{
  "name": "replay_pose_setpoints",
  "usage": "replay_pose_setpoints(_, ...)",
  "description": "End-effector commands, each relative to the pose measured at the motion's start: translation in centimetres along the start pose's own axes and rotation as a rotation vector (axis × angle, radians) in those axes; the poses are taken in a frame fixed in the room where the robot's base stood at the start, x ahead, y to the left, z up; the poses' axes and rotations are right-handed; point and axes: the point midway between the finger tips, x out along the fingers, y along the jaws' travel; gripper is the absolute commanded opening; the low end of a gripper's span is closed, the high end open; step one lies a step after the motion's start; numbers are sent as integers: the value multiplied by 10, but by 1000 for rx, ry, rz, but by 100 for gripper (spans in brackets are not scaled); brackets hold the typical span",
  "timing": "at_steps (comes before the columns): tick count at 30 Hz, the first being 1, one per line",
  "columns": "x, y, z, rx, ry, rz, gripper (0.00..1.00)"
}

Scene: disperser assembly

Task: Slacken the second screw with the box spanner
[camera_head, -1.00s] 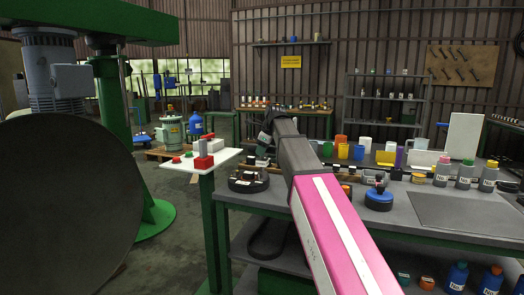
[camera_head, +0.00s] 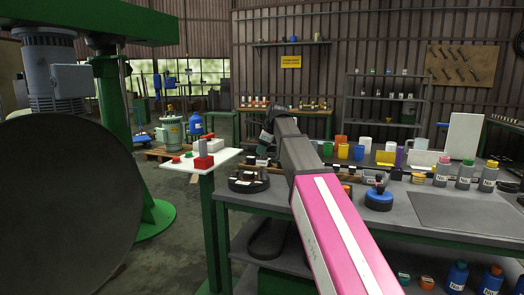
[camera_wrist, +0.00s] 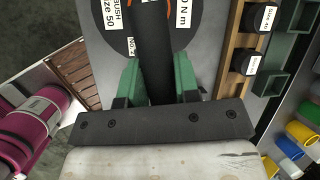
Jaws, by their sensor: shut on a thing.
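My gripper (camera_wrist: 158,78) has green fingers, shut on a thick black bar (camera_wrist: 152,45), which seems to be the box spanner's handle. The bar runs up to the top edge of the wrist view, so its working end is out of sight. Beneath it is a dark round plate (camera_wrist: 108,40) with white labels, one reading "BUSH Size 50" and another ending in "N m". In the head view a round dark fixture (camera_head: 248,185) with small parts on top sits at the bench's left end.
The grey bench (camera_head: 410,222) holds a blue-and-black round part (camera_head: 378,199), coloured cups and labelled bottles (camera_head: 465,174) to the right. In the wrist view a wooden rack (camera_wrist: 233,65) with black sockets stands close right. A white-topped stand (camera_head: 182,162) is at left.

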Motion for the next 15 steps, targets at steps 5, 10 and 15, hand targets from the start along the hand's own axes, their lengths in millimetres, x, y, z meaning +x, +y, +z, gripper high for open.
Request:
replay_pose_setpoints(5,-8,-3,4,0,-1,-1,0)
replay_pose_setpoints(10,-16,-4,7,0,-1,-2,0)
replay_pose_setpoints(15,-23,-6,10,0,-1,-2,0)
